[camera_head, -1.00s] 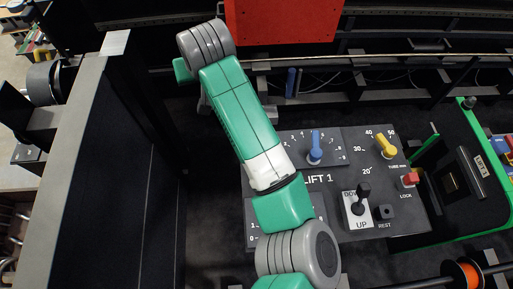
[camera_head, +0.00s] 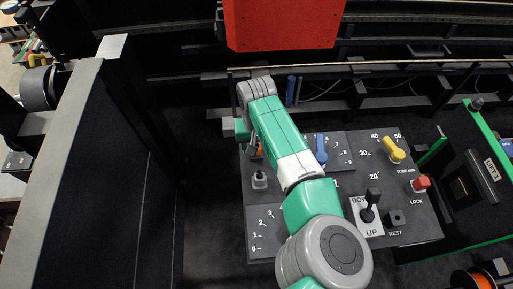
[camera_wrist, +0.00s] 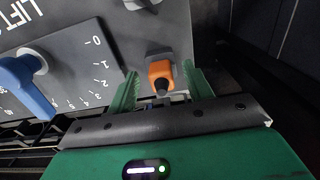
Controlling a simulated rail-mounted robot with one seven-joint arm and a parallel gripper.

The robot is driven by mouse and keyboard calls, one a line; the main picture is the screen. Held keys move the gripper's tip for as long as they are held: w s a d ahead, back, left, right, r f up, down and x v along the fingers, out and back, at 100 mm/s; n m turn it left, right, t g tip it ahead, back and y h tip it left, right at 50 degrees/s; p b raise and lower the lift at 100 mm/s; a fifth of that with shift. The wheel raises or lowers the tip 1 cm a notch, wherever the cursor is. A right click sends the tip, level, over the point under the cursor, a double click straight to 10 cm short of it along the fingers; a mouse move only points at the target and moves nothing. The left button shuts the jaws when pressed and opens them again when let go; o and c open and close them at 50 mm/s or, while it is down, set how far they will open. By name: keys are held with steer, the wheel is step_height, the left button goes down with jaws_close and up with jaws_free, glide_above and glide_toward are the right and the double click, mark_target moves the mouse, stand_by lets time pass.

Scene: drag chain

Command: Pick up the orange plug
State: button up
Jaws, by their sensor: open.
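The orange plug (camera_wrist: 160,73) has a dark tip and stands in a grey square holder (camera_wrist: 155,55) on the dark control panel. In the head view only a sliver of the plug (camera_head: 259,150) shows beside my arm, which hides the rest. My gripper (camera_wrist: 160,75) is open. Its two green fingers are on either side of the plug in the wrist view, with a visible gap at each side. I cannot tell how far down the fingers reach along it.
The panel carries a blue knob (camera_head: 321,149), a yellow knob (camera_head: 394,149), a red lock button (camera_head: 421,184) and black levers. A grey socket with a dark stub (camera_head: 259,181) is near my arm. A red box (camera_head: 284,24) hangs above. A dark wall (camera_head: 100,170) stands left.

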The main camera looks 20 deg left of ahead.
steer(key=shift+f, duration=0.6)
steer(key=shift+c, duration=0.4)
